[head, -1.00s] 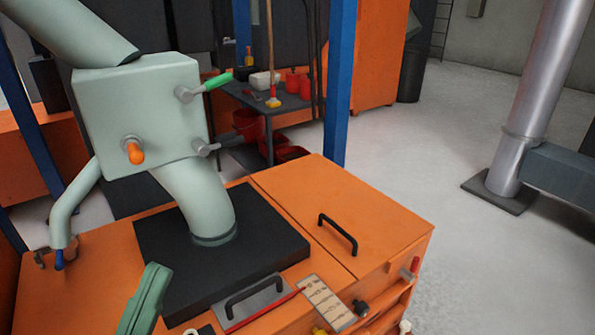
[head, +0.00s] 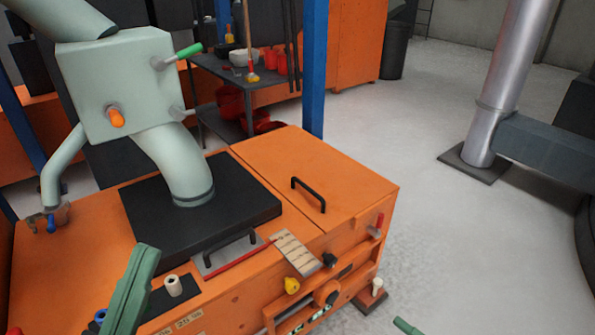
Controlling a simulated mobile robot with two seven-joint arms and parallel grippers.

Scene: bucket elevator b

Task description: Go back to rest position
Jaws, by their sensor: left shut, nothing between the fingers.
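My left gripper (head: 146,254) comes up from the lower left edge, its long green fingers closed together and pointing upward, with nothing seen between them. It shows in front of the orange machine housing (head: 338,182), left of a small white roll (head: 173,286). My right gripper (head: 407,326) shows only as a small green tip at the bottom edge, right of the housing. The rest of it is out of frame, so its opening cannot be seen.
A pale green box with levers (head: 120,82) stands on a curved pipe above a black plate (head: 250,205). A black handle (head: 308,194), a wooden block (head: 297,252) and a yellow knob (head: 291,285) are on the housing. Open grey floor (head: 440,240) lies to the right, before a metal pipe (head: 497,95).

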